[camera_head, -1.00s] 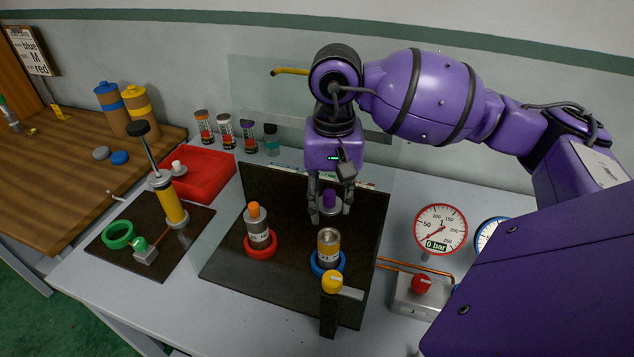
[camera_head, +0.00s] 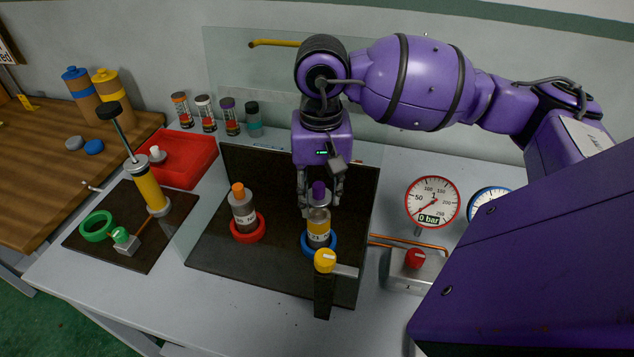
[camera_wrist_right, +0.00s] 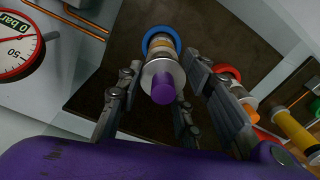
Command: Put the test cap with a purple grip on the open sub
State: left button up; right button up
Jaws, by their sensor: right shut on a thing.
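The test cap (camera_head: 318,193) has a purple grip and a silver body; it also shows in the right wrist view (camera_wrist_right: 163,88). My right gripper (camera_head: 320,203) is shut on it and points down. The cap is over the open sub (camera_head: 319,228), a grey and yellow-banded cylinder standing upright in a blue ring (camera_head: 306,245). The cap covers the sub's top, and I cannot tell whether it is seated or just above. In the right wrist view the cap lines up with the sub and blue ring (camera_wrist_right: 153,34). My left gripper is not in view.
Another sub (camera_head: 244,212) with an orange top stands in a red ring (camera_head: 262,228) to the left. A yellow-knobbed valve (camera_head: 325,262) stands just in front. A clear panel is behind, and gauges (camera_head: 432,203) are at right. A red tray (camera_head: 190,170) is at left.

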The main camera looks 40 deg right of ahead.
aim_at(321, 220)
jog(key=shift+f+b, duration=0.35)
jog(key=shift+f, duration=0.6)
pick_arm(q)
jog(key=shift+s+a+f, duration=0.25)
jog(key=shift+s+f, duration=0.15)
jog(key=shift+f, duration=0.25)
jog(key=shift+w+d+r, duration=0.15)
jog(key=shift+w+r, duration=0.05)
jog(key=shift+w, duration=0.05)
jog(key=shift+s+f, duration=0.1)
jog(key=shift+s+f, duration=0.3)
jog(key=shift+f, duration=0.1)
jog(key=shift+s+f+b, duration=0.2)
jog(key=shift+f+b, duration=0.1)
jog(key=shift+b, duration=0.15)
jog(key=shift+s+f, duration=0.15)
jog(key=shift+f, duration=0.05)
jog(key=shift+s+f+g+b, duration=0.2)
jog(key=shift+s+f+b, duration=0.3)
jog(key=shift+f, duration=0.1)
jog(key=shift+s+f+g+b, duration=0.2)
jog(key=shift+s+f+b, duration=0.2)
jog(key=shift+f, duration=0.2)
pick_arm(e)
jog(key=shift+f, duration=1.4)
